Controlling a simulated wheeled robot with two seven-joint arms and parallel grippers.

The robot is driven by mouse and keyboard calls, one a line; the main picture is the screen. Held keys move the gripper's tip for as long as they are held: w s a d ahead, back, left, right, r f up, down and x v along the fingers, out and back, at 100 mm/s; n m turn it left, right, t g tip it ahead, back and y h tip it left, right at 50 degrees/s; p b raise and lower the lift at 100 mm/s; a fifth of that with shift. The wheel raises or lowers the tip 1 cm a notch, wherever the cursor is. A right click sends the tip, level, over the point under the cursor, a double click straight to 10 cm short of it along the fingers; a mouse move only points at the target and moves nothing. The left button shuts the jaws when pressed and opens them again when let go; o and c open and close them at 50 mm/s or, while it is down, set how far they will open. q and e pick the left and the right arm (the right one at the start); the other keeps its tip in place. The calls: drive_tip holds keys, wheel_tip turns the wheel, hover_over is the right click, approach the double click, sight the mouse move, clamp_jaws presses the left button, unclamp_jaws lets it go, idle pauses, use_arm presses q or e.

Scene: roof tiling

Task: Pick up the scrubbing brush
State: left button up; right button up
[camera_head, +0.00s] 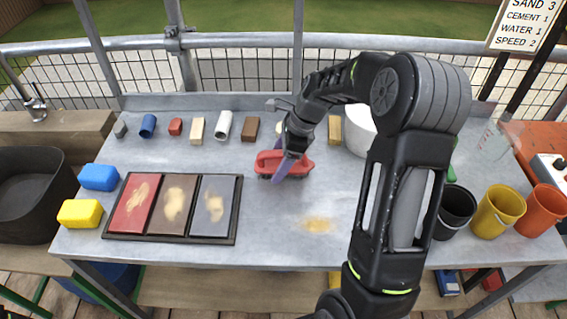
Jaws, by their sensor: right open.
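The scrubbing brush appears to be the red-handled object (266,161) lying on the grey metal table, near its middle. My right gripper (283,166) is over it, with its purple fingers reaching down across the red handle. The right gripper is open, and I cannot tell whether its fingers touch the handle. The fingers and wrist hide part of the brush. My left gripper is out of view.
A tray with three coloured panels (239,208) lies left, beside blue (98,177) and yellow (80,213) sponges. Several small blocks line the back edge. A white container (357,138) stands behind my arm. Black (455,211), yellow (498,211) and orange (541,210) buckets stand right.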

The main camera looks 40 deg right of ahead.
drive_tip(key=shift+c, duration=0.2)
drive_tip(key=c, duration=1.5)
